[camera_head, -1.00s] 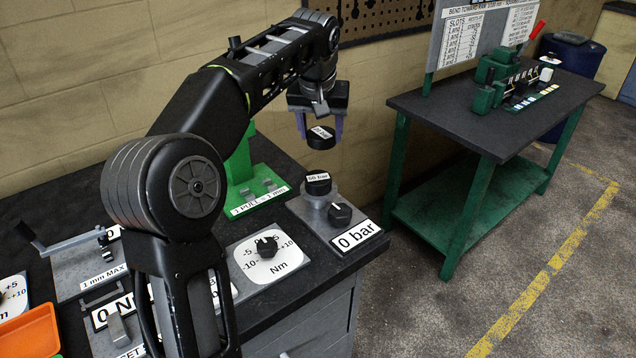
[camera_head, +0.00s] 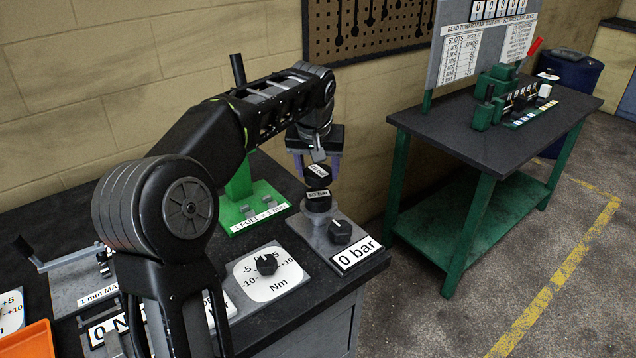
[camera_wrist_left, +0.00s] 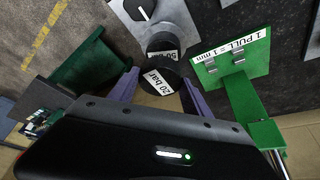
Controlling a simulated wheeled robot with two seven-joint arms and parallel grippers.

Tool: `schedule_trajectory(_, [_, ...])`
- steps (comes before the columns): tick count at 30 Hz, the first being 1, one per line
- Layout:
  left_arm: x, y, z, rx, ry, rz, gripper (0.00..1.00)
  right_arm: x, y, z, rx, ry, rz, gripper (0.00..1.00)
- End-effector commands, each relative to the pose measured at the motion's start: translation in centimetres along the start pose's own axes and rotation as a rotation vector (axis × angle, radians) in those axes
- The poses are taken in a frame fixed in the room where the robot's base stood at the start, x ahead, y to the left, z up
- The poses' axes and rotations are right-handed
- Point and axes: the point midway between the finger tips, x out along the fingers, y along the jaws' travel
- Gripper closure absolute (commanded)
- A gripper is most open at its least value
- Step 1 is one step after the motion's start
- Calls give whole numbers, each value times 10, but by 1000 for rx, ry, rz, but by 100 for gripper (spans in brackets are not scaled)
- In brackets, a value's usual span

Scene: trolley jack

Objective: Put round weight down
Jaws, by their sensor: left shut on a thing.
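My left gripper (camera_head: 318,172) is shut on a black round weight (camera_head: 318,176) with a white label. In the left wrist view the held weight (camera_wrist_left: 160,80) reads "20 bar" and sits between the purple fingers. Directly below it in the head view is another black round weight (camera_head: 318,201), labelled 50 bar, on a grey pedestal (camera_head: 318,222). The held weight is just above this one; I cannot tell whether they touch. The 50 bar weight (camera_wrist_left: 163,45) is partly hidden by the held one in the wrist view. My right gripper is not in view.
A black knob (camera_head: 340,231) and a "0 bar" plate (camera_head: 357,252) sit beside the pedestal. A green "1 PULL = 1 mm" stand (camera_head: 258,210) is to the left. A Nm dial (camera_head: 268,268) is nearer. A green-legged table (camera_head: 490,140) stands at the right.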

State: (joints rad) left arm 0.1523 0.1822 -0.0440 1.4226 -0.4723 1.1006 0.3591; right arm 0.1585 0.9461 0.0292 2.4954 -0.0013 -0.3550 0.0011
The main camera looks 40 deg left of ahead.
Motion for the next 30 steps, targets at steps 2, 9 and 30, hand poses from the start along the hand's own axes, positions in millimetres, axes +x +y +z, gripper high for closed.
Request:
schedule_trajectory(2, [-2,0,-1,0,3,1,100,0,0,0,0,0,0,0])
schedule_trajectory(9, [9,0,4,0,-1,0,100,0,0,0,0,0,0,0])
schedule_trajectory(30, [37,0,16,0,-1,0,37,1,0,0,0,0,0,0])
